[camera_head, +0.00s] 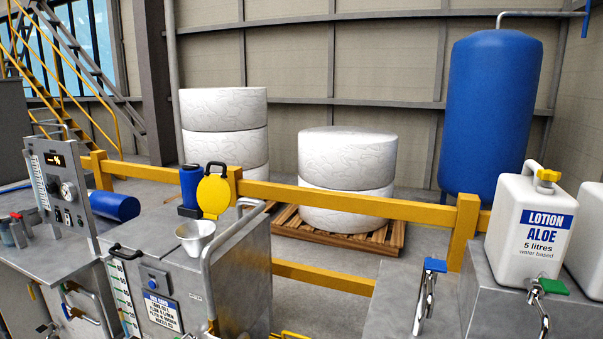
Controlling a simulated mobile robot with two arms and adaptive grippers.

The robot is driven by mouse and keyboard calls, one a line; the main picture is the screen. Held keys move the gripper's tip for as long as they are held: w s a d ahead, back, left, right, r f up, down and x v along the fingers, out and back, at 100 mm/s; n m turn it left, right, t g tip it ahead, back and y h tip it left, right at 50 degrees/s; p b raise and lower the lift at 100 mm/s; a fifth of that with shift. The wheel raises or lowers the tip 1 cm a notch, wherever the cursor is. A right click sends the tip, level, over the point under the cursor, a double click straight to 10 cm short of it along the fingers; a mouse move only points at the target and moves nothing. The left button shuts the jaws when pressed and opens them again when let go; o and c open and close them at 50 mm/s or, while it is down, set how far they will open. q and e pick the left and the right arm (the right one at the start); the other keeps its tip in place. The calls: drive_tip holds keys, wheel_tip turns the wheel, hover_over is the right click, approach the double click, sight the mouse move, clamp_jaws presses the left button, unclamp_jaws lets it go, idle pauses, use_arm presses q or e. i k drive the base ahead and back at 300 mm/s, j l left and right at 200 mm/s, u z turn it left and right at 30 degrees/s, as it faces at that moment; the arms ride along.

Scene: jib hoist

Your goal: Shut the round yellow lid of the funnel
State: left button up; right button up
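The round yellow lid (213,193) stands upright, raised behind the funnel, with a black loop handle (216,166) at its top. The metal funnel (196,233) sits on top of a grey steel cabinet (150,238), with its mouth uncovered. The lid's lower edge is close to the funnel's rear rim; the hinge is too small to make out. Neither of my grippers shows in the head view.
A blue container (190,184) stands just left of the lid. A curved metal handrail (206,270) rises right of the funnel. A yellow barrier (340,202) runs behind the cabinet. On the right are a lotion canister (528,228) and a blue-handled tap (424,296).

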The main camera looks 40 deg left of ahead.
sight(214, 191)
drive_tip(key=u, duration=1.9)
drive_tip(key=i+u, duration=0.45)
drive_tip(key=i, duration=0.45)
